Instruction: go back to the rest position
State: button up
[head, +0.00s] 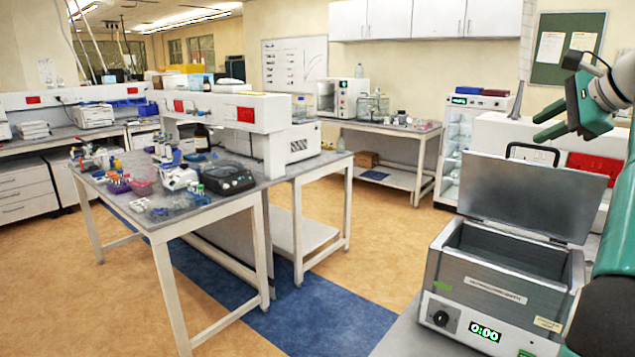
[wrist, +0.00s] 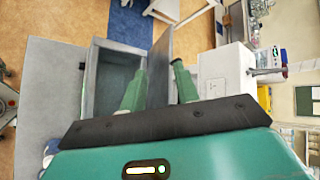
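My gripper (head: 549,122) is at the upper right of the head view, in the air above and behind the metal bath (head: 480,290). Its two green fingers are apart with nothing between them. In the wrist view my gripper (wrist: 158,88) also shows spread fingers and an empty gap. The bath's hinged lid (head: 530,192) stands open, and its display reads 0:00. In the wrist view the open bath (wrist: 104,98) lies beyond the left finger, with its lid (wrist: 160,55) between the fingers.
The bath stands on a grey bench (head: 420,335) at the lower right. A lab table (head: 215,208) with tube racks and instruments is at left. A blue floor strip (head: 320,318) and tan floor lie between them. A small glass-door fridge (head: 470,145) stands behind.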

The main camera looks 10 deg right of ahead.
jog(key=s+a+f+n+g, duration=0.15)
jog(key=a+f+n, duration=0.4)
jog(key=a, duration=0.75)
jog(key=s+a+f+n+g, duration=0.15)
jog(key=a+f+n, duration=0.45)
jog(key=a, duration=0.7)
jog(key=s+a+f+n, duration=0.3)
jog(key=s+a+f, duration=0.1)
jog(key=f, duration=0.3)
jog(key=s+a+f+n+g, duration=0.1)
jog(key=s+a+f+n, duration=0.3)
jog(key=f, duration=0.4)
jog(key=s+a+f+n+g+h, duration=0.1)
jog(key=s+a+f+n, duration=0.3)
jog(key=s+a+f, duration=0.2)
notch_tip(320, 180, down, 2)
jog(key=shift+s, duration=0.3)
